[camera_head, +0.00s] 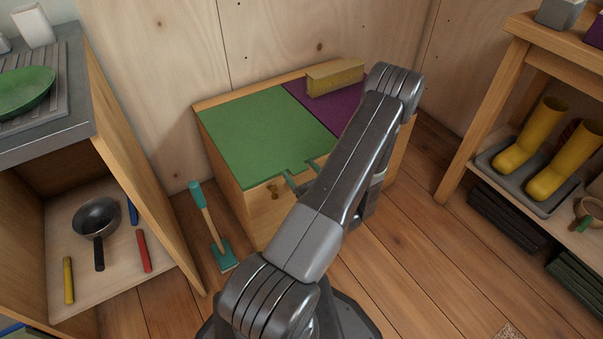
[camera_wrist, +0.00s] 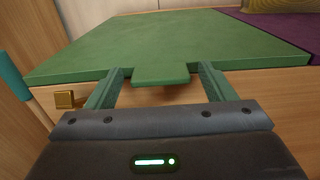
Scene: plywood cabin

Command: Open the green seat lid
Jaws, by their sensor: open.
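The green seat lid (camera_head: 262,137) lies flat and closed on the left part of a wooden bench box. It also fills the upper part of the wrist view (camera_wrist: 170,42). A green tab (camera_wrist: 161,77) sticks out from the lid's front edge. My gripper (camera_head: 303,172) is at that front edge. In the wrist view my gripper (camera_wrist: 164,75) is open, with one finger on each side of the tab. Gaps show between the fingers and the tab. In the head view my arm hides part of the bench front.
A purple lid (camera_head: 325,104) beside the green one carries a yellowish block (camera_head: 335,78). A brass catch (camera_wrist: 65,99) is on the bench front. A teal-handled brush (camera_head: 210,223) leans left of the bench. A shelf with yellow boots (camera_head: 533,138) stands right. Floor in front is clear.

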